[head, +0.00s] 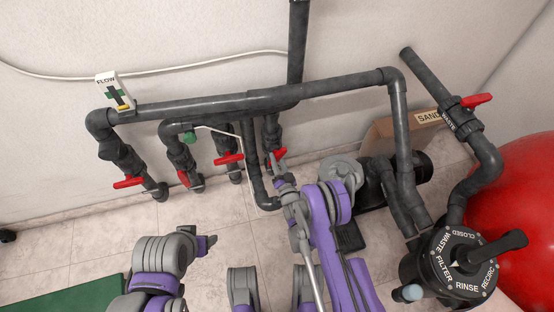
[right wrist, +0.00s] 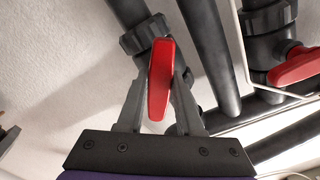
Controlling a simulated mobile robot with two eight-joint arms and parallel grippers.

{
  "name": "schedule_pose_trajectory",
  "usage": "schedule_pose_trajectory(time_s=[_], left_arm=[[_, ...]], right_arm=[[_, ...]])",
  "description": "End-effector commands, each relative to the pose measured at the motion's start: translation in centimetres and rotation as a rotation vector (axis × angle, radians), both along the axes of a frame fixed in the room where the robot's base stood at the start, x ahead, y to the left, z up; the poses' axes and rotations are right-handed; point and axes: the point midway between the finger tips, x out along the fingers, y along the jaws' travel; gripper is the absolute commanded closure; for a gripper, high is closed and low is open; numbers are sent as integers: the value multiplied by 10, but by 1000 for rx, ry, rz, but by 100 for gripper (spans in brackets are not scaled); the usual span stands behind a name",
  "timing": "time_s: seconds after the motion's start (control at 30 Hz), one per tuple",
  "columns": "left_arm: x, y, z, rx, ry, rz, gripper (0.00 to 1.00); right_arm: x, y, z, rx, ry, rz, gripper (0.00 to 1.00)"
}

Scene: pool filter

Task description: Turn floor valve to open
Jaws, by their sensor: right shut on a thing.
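Several floor valves with red handles sit on the grey pipes by the wall. My right gripper (head: 279,163) is at the rightmost of this row, shut on its red handle (head: 278,155). In the right wrist view the red handle (right wrist: 161,80) stands between the two grey fingers (right wrist: 160,105), long side along them. The other red handles are to the left: one at the far left (head: 128,182), one (head: 184,178) and one (head: 229,158) nearer. My left arm shows at lower left; its end (head: 208,243) is small and its jaws are unclear.
Another red-handled valve (head: 476,100) is on the pipe at right. A FLOW gauge (head: 115,93) is at upper left. A green mat (head: 70,297) lies at lower left on tile.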

Motion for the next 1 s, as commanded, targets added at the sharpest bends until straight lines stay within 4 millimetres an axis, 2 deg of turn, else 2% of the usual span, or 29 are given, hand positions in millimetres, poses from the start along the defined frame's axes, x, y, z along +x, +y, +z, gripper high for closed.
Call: schedule_pose_trajectory(time_s=[0.5,1.0], left_arm=[[0,0,2,0,0,0,35],[0,0,2,0,1,0,35]], right_arm=[[2,-3,0,-427,-105,0,100],[2,-4,0,-591,-144,0,100]])
